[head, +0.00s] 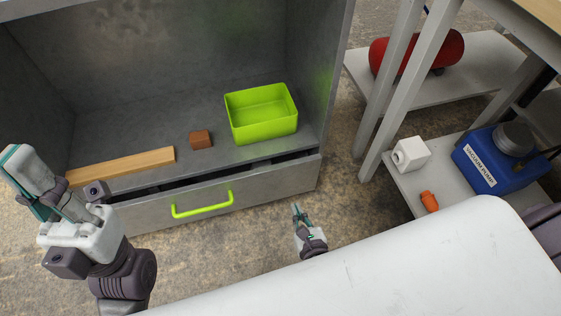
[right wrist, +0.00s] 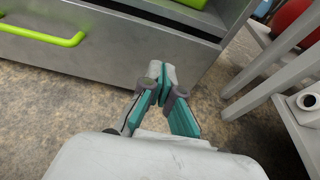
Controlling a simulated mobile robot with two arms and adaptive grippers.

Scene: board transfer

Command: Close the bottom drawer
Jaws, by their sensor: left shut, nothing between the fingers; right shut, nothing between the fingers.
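The bottom drawer (head: 270,188) is a grey metal front with a green bar handle (head: 202,205), low in the grey cabinet. A dark gap shows along its top edge, so it stands slightly open. The drawer front (right wrist: 135,52) and the handle (right wrist: 45,34) also show in the right wrist view. My right gripper (head: 296,208) is shut and empty, in front of the drawer's right part, right of the handle; its fingertips (right wrist: 162,68) appear close to the front, but contact cannot be told. My left gripper (head: 22,165) is shut and empty, at the drawer's left end.
On the cabinet shelf are a green bin (head: 262,132), a brown block (head: 201,139) and a wooden board (head: 122,166). To the right, a rack holds a red tank (head: 416,52), a white block (head: 410,154), an orange part (head: 429,201) and a blue vacuum pump (head: 500,160).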

